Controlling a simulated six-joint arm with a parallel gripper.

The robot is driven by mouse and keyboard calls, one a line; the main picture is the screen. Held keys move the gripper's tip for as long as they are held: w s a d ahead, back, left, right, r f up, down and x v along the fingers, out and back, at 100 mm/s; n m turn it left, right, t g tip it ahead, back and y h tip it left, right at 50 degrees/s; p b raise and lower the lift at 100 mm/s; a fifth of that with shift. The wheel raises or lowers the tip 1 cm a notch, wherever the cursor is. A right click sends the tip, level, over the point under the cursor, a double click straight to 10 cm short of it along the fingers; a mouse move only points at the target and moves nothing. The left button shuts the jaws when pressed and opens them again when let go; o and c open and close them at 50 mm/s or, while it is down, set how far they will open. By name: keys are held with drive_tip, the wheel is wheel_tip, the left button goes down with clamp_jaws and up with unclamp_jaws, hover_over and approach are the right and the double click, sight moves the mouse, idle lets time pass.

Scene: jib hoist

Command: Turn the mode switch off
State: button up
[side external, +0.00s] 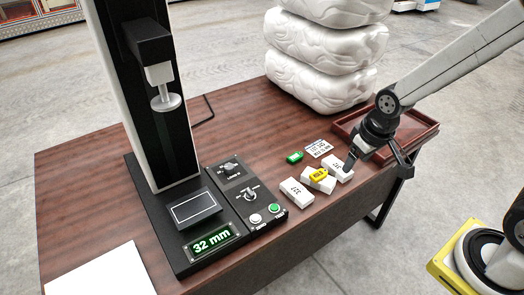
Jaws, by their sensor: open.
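A black control panel (236,186) sits on the base of the upright machine, left of the middle of the table. It carries a dark knob (230,169) at the back and a rotary switch with a light pointer (250,194) nearer the front. The lettering is too small to tell which one is the mode switch, or its setting. My gripper (378,165) is to the right of the panel, well apart from it, over the table's right part. Its jaws are open, with one finger close to the rightmost white block (339,170). Contact cannot be told.
White button (255,218), green button (275,208) and green display (211,241) reading 32 mm are on the machine. More white blocks (297,193), a yellow tag (318,174) and a green tag (295,157) lie between. Behind are a reddish tray (425,124) and white stack (322,50).

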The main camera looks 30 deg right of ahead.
drive_tip(key=w+a+f+g, duration=0.1)
drive_tip(key=w+a+f, duration=0.15)
drive_tip(key=w, duration=0.45)
drive_tip(key=w+a+f, duration=0.2)
drive_tip(key=w+a, duration=0.2)
drive_tip(key=w, duration=0.2)
drive_tip(key=g, duration=0.1)
hover_over(250, 192)
drive_tip(key=f, duration=0.8)
drive_tip(key=shift+s+d, duration=0.1)
drive_tip(key=shift+d, duration=0.25)
drive_tip(key=shift+a+f, duration=0.3)
drive_tip(key=shift+f, duration=0.05)
drive_tip(key=shift+f, duration=3.85)
clamp_jaws()
